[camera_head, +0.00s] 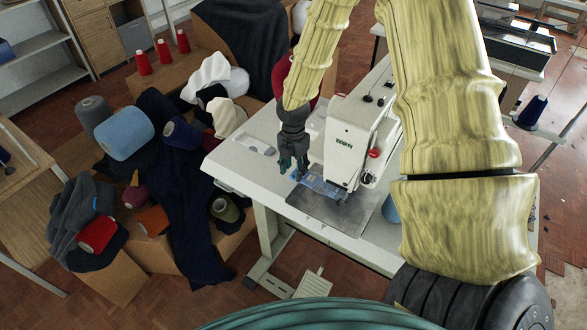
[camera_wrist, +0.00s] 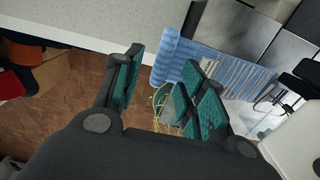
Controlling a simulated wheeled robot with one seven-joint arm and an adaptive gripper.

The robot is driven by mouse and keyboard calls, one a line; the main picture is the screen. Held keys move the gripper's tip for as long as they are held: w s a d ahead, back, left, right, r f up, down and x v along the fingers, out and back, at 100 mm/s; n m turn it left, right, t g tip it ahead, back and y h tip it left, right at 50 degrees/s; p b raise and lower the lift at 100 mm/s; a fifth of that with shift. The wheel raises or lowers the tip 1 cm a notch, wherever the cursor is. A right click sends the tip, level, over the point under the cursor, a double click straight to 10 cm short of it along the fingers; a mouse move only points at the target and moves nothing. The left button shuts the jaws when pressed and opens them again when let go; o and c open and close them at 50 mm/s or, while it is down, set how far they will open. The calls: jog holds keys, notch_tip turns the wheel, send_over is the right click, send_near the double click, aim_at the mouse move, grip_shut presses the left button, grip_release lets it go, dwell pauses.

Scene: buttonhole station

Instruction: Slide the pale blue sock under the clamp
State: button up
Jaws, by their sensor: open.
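The pale blue sock (camera_wrist: 225,68) is striped cloth, lying by the machine's metal plate (camera_head: 327,208) in the wrist view. It shows small in the head view (camera_head: 322,187), just right of my gripper. My gripper (camera_head: 293,168) points down over the table front, left of the machine head. In the wrist view my gripper (camera_wrist: 163,72) is open. The sock's near end appears between the fingertips; I cannot tell if they touch it. The right finger hides part of the sock. The dark clamp parts (camera_wrist: 275,92) are at the sock's far end; whether any cloth is under them is unclear.
The white sewing machine (camera_head: 352,140) stands on the pale table (camera_head: 235,165), close right of my gripper. A blue cone (camera_head: 391,208) is right of the plate. Boxes with dark cloth and yarn spools (camera_head: 125,140) crowd the left. The table top left of my gripper is mostly clear.

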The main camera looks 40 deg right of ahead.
notch_tip(320, 180, up, 12)
jog(key=shift+f, duration=0.25)
dwell(0.4)
dwell(0.3)
